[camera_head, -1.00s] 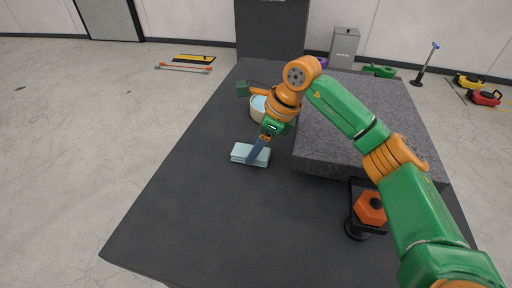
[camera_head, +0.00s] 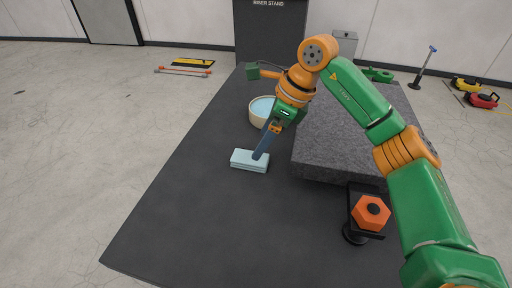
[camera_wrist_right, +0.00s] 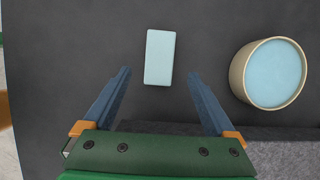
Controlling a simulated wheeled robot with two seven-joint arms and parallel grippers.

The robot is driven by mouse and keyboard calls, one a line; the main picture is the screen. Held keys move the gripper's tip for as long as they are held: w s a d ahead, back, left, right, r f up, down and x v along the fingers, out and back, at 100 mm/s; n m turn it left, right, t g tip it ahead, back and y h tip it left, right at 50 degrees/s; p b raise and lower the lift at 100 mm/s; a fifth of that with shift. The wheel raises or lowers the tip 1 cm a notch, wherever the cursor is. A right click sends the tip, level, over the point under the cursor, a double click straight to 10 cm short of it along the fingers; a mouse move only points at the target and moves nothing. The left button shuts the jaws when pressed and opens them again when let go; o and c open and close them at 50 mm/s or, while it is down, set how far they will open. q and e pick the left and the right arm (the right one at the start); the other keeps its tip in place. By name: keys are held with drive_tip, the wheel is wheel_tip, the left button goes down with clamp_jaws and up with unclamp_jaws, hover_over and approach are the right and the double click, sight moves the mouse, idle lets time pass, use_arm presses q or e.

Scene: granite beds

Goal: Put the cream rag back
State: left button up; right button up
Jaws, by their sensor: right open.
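My right gripper (camera_head: 262,150) is over the cloth's right end in the head view. In the wrist view the right gripper (camera_wrist_right: 159,73) is open with nothing between its fingers. A round cream-walled bowl (camera_head: 255,117) with pale blue contents stands behind the cloth, and to its right in the wrist view (camera_wrist_right: 238,75). My left gripper is not in view.
A speckled grey granite block (camera_head: 330,165) fills the right of the bench (camera_head: 185,225). An orange hexagonal knob (camera_head: 371,213) on a black stand is at the front right. The bench's left and front are clear. A dark riser stand (camera_head: 270,38) is at the back.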

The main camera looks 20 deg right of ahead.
drive_tip(key=v, duration=0.6)
drive_tip(key=shift+r+p, duration=0.25)
drive_tip(key=shift+p, duration=0.2)
drive_tip(key=shift+s, duration=0.1)
